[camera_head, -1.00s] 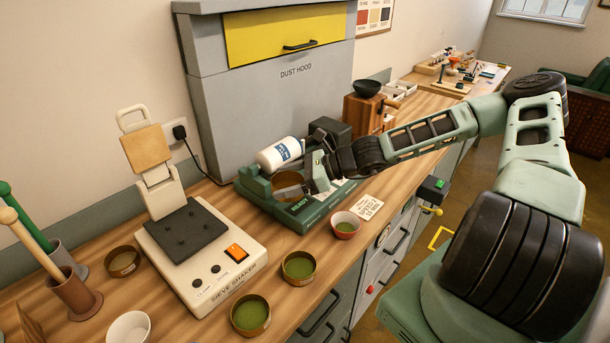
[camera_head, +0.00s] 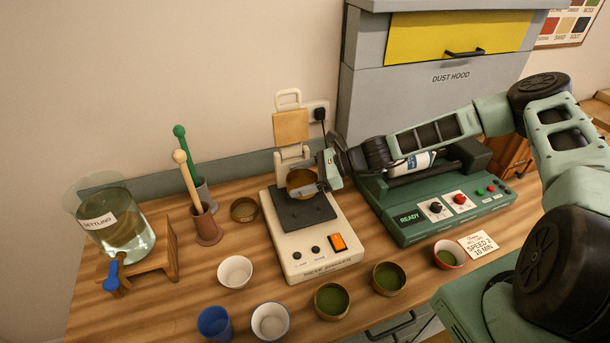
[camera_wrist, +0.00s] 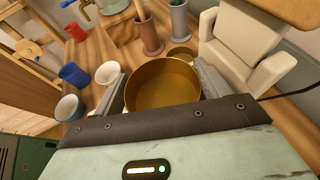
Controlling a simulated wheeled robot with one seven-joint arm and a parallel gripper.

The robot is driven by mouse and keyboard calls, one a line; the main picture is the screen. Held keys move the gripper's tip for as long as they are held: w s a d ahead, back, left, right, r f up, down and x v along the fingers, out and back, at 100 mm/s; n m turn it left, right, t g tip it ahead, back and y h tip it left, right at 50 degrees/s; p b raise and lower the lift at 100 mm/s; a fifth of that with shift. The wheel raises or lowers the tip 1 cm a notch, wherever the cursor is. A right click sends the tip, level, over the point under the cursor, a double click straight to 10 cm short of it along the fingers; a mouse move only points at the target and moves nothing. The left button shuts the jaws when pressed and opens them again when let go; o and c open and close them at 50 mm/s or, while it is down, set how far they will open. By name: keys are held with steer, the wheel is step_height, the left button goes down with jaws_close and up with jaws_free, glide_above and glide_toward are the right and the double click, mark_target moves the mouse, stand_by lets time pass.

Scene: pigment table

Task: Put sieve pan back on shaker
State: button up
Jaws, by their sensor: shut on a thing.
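The brass sieve pan (camera_head: 300,184) is between the fingers of my gripper (camera_head: 314,180), which is shut on it. It also shows in the wrist view (camera_wrist: 160,88), a round pan with a finger on each side. In the head view the pan appears over the rear part of the black plate (camera_head: 306,213) of the sieve shaker (camera_head: 335,263). Whether the pan touches the plate is unclear. The shaker's hinged clamp arm with its tan pad (camera_head: 291,127) stands raised behind the pan.
The green machine (camera_head: 430,222) with a white bottle (camera_head: 412,163) stands right of the shaker. A brass ring-like dish (camera_head: 244,210) and pestle holders (camera_head: 206,224) are to the left.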

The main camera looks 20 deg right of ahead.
mark_target(302, 204)
steer(key=shift+f+b, duration=1.7)
steer(key=shift+f, duration=0.85)
steer(key=shift+f, duration=0.55)
steer(key=o, duration=0.8)
steer(key=shift+c, duration=0.2)
steer(key=shift+d, duration=0.1)
steer(key=p+v, duration=0.3)
steer(key=v, duration=0.8)
steer(key=shift+p, duration=0.4)
